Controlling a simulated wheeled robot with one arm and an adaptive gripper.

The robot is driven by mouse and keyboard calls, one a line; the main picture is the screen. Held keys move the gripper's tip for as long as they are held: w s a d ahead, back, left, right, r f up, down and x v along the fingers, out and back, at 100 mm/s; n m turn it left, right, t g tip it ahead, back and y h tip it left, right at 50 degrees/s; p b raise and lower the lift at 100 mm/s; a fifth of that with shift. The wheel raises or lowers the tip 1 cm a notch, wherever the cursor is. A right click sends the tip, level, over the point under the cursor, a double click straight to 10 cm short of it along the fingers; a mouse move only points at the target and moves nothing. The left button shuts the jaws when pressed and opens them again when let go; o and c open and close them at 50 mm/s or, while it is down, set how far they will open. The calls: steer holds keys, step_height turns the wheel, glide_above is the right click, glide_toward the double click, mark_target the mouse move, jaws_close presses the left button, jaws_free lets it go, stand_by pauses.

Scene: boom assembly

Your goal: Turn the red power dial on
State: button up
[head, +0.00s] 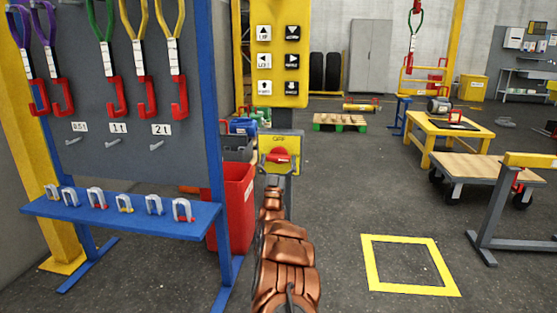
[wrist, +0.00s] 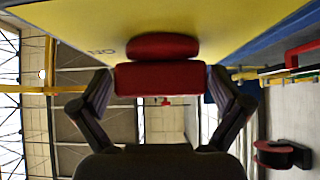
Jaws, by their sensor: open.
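The red power dial (head: 283,156) sits on a small yellow panel (head: 270,168) in the head view, straight ahead at the end of my arm. Lettering above it seems to read OFF. In the wrist view the red dial (wrist: 165,80) is close and centred, on the yellow panel (wrist: 215,20), with small lettering beside it. My gripper (wrist: 161,86) is open, one finger on each side of the dial's bar. I cannot tell whether the fingers touch it.
A yellow button box (head: 278,50) with arrow buttons is above the dial. A red bin (head: 231,205) and a blue rack (head: 120,215) with slings and shackles stand close on the left. Floor is open to the right, around a yellow square (head: 410,288).

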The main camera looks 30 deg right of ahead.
steer(key=shift+f, duration=0.1)
steer(key=shift+s+a+f, duration=0.3)
steer(key=shift+s+f, duration=0.05)
steer(key=shift+f, duration=0.15)
steer(key=v, duration=1)
steer(key=shift+s, duration=0.15)
steer(key=shift+a+f, duration=0.1)
steer(key=shift+f, duration=0.05)
